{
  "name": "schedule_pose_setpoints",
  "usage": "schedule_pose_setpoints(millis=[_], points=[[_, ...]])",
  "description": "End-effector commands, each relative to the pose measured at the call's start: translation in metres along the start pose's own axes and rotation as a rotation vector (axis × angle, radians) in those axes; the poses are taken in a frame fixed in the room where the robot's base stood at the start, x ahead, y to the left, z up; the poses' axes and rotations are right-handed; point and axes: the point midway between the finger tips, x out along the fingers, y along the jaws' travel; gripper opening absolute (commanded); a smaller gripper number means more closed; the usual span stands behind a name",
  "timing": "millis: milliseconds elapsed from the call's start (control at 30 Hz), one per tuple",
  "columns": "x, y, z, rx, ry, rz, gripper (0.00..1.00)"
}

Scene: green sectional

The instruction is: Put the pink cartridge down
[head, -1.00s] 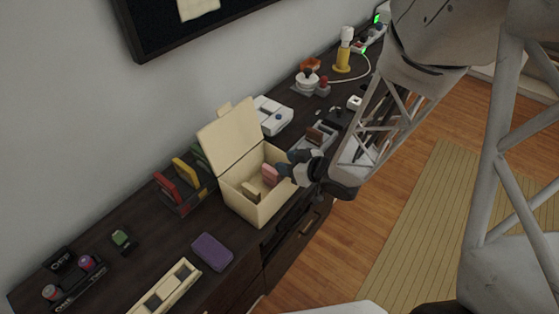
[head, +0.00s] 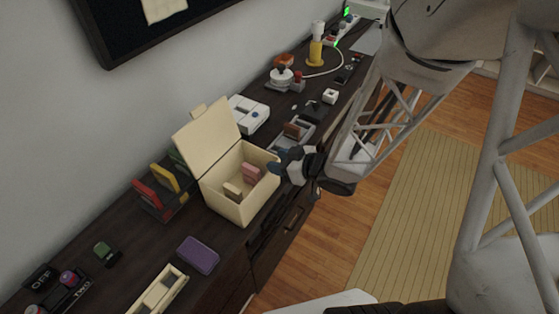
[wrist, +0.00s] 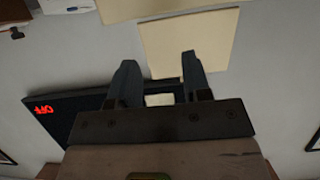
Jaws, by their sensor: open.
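The pink cartridge (head: 252,173) stands inside the open cream box (head: 228,207), beside a small cream-tan block (head: 232,191). My gripper (head: 279,168) is at the box's right rim in the head view, just right of the pink cartridge and apart from it. In the wrist view my gripper (wrist: 158,80) has its two dark fingers spread with nothing between them. The box's raised lid (head: 207,136) leans back toward the wall; a cream panel, apparently this lid, also shows past the fingers in the wrist view (wrist: 190,45).
A rack with red, yellow and green cartridges (head: 160,187) stands left of the box. A purple case (head: 198,255) and a cream tray (head: 158,291) lie in front. A white console (head: 249,113) and a grey tray (head: 295,131) stand behind. My arm fills the right side.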

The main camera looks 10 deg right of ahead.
Motion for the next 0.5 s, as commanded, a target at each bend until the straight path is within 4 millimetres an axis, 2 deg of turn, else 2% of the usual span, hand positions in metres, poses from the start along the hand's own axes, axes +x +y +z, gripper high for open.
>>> schedule_pose_setpoints(millis=[333, 500], points=[[0.000, 0.001, -0.001, -0.002, -0.004, 0.007, 0.44], [-0.002, 0.011, -0.007, -0.015, -0.036, 0.059, 0.44]])
